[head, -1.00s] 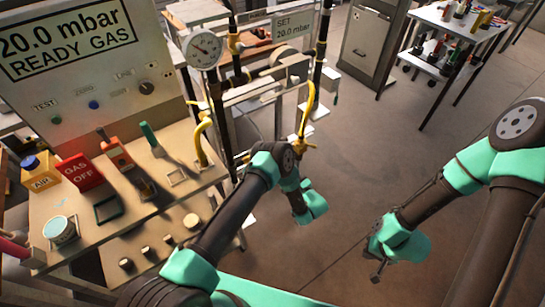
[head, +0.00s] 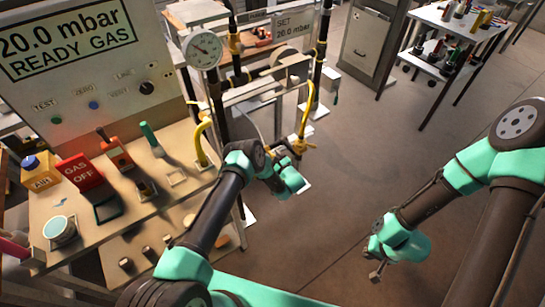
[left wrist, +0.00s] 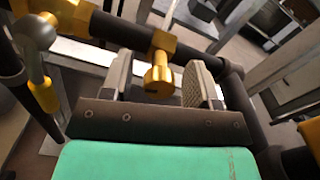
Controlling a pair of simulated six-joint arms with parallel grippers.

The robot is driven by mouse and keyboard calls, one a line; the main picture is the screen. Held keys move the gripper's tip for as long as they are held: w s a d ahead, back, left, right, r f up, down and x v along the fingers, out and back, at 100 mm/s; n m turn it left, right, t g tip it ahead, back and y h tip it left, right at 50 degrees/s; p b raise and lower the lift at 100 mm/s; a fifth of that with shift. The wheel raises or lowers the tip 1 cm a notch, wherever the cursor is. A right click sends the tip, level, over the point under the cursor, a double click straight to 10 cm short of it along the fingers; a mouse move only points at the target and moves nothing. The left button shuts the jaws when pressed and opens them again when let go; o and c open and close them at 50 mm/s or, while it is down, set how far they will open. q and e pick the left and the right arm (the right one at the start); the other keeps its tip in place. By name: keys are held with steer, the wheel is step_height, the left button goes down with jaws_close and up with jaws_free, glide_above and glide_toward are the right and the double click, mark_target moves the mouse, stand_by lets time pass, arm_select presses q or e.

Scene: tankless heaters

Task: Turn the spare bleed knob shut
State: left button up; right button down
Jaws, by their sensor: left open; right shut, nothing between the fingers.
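In the left wrist view a brass knob (left wrist: 158,76) with a hexagonal collar sticks out from a dark pipe. My left gripper (left wrist: 159,62) is open, with one grey finger on each side of the knob. A gap shows on both sides, so the fingers appear clear of it. In the head view my left gripper (head: 290,182) is at the pipe stand, just below the yellow hose's brass fitting (head: 299,147); its fingers and the knob cannot be made out there. My right gripper (head: 378,272) is shut and empty, over the open floor at right.
A dark pipe (left wrist: 230,85) runs close to the right finger in the left wrist view. The pipe stand carries a round gauge (head: 204,50). A bench panel (head: 125,210) with switches and knobs lies at left. A tool cart (head: 460,25) stands far back; the floor between is free.

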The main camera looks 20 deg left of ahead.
arm_select(q)
steer(key=shift+c, duration=0.5)
steer(key=c, duration=0.8)
steer(key=shift+c, duration=0.2)
steer(key=shift+m, duration=0.3)
steer(key=shift+w+m, duration=0.1)
steer(key=shift+m, duration=3.2)
steer(key=o, duration=0.9)
steer(key=shift+o, duration=0.2)
steer(key=shift+d, duration=0.1)
